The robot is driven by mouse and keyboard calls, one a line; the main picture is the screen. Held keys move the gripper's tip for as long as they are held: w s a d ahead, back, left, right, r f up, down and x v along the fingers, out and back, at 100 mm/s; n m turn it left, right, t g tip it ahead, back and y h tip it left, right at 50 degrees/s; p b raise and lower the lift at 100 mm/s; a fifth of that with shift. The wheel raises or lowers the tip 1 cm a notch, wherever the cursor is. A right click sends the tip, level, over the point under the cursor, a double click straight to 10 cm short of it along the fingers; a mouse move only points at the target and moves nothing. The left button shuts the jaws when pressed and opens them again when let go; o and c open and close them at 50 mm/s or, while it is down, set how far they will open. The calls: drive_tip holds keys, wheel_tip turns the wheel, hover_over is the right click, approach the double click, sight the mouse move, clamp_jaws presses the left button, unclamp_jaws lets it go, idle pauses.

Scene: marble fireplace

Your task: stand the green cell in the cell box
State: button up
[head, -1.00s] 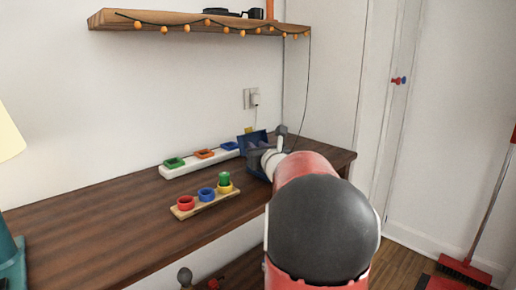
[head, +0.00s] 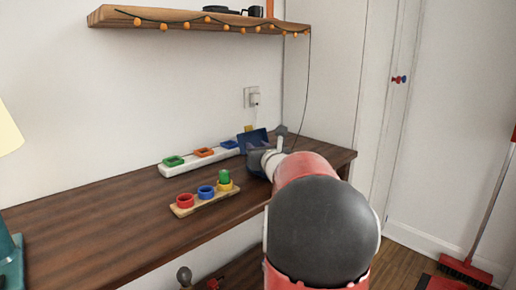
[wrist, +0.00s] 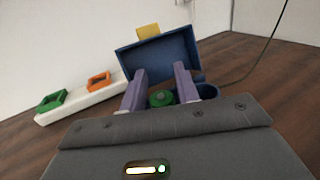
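The cell box is a dark blue box with its lid raised, seen in the wrist view (wrist: 170,55) and partly behind my gripper in the head view (head: 254,142). The green cell (wrist: 161,98) shows its round top between my two fingers, low down and in front of the raised lid. My gripper (wrist: 161,75) has its fingers apart, one on each side of the cell, with slim gaps seen beside it. The cell's lower part and the box's floor are hidden, so I cannot tell how deep it sits. My arm hides the cell in the head view.
A white strip (head: 184,167) with green, orange and blue square frames lies left of the box. A wooden tray (head: 207,202) with red, blue and yellow rings, a green piece on the yellow one, is nearer. A shelf (head: 190,24) hangs above.

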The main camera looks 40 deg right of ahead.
drive_tip(key=v, duration=0.8)
drive_tip(key=r+v, duration=0.1)
drive_tip(key=v, duration=0.3)
